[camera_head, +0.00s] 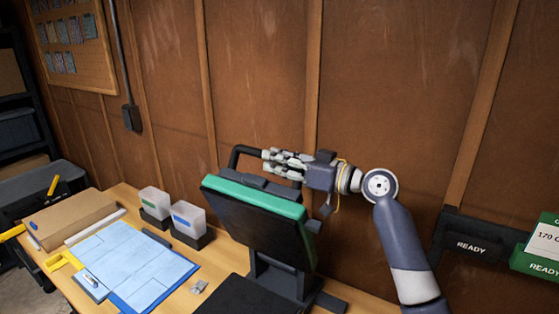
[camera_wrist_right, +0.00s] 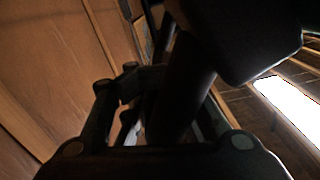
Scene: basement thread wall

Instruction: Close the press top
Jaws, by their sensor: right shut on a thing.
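The press top (camera_head: 262,232), a dark slab with a green edge, stands raised and tilted over its black base (camera_head: 246,296). Its black handle bar (camera_head: 237,153) rises behind the green edge. My right gripper (camera_head: 276,163) reaches in from the right and is shut on the handle. In the right wrist view the dark bar (camera_wrist_right: 178,105) runs between the fingers, and that picture is dim. My left gripper is in neither view.
A blue mat (camera_head: 150,280) with light sheets lies left of the press. Two clear bins (camera_head: 187,218) stand at the back of the wooden table, beside a cardboard box (camera_head: 72,217). The wooden wall is close behind. Black and green "READY" holders (camera_head: 470,243) are at the right.

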